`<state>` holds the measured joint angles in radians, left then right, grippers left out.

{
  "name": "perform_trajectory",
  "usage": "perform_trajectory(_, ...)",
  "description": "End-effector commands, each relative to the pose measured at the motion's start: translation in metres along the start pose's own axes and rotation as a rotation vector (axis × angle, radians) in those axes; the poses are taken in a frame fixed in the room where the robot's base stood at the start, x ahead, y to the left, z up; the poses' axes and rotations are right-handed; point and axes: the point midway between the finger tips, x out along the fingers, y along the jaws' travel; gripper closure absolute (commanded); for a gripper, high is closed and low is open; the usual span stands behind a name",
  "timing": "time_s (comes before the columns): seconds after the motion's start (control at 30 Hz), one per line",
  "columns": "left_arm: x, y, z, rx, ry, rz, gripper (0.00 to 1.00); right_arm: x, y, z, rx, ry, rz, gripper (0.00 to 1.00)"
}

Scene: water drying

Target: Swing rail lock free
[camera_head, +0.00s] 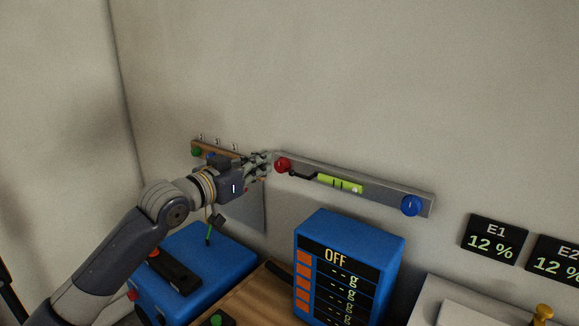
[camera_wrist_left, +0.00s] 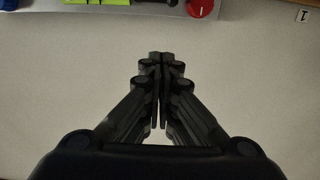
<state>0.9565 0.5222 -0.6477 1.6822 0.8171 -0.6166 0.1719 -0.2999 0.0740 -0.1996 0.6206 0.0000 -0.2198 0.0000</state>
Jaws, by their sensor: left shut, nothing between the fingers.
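A grey rail (camera_head: 385,194) is fixed to the back wall, with a red knob (camera_head: 282,164) at its left end and a blue knob (camera_head: 411,205) at its right end. A black lever (camera_head: 303,174) reaches from near the red knob toward a green level vial (camera_head: 340,184). I cannot tell which part is the lock. My left gripper (camera_head: 266,163) is shut and empty, just left of the red knob. In the left wrist view its closed fingers (camera_wrist_left: 160,58) point at bare wall, apart from the red knob (camera_wrist_left: 201,6) and green vial (camera_wrist_left: 95,4) at the top edge.
Behind my left gripper is a wooden strip (camera_head: 212,147) with hooks. Below are a blue box (camera_head: 225,262), a wooden surface (camera_head: 258,292) and a blue display unit (camera_head: 365,240) reading OFF. Signs E1 (camera_head: 495,240) and E2 (camera_head: 560,258) are at right. The wall above the rail is clear.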

Motion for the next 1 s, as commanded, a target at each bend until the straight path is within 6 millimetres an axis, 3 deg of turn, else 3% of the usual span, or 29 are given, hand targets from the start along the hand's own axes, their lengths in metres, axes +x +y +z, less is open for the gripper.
perform_trajectory(0.43,0.008,0.0,-0.001,-0.002,-0.002,0.0,1.0,-0.004,0.005,0.0,-0.003,-0.001,0.006,0.6)
perform_trajectory(1.0,0.084,0.0,-0.002,-0.002,-0.003,0.0,1.0,-0.033,0.006,-0.002,-0.004,-0.002,0.007,0.6)
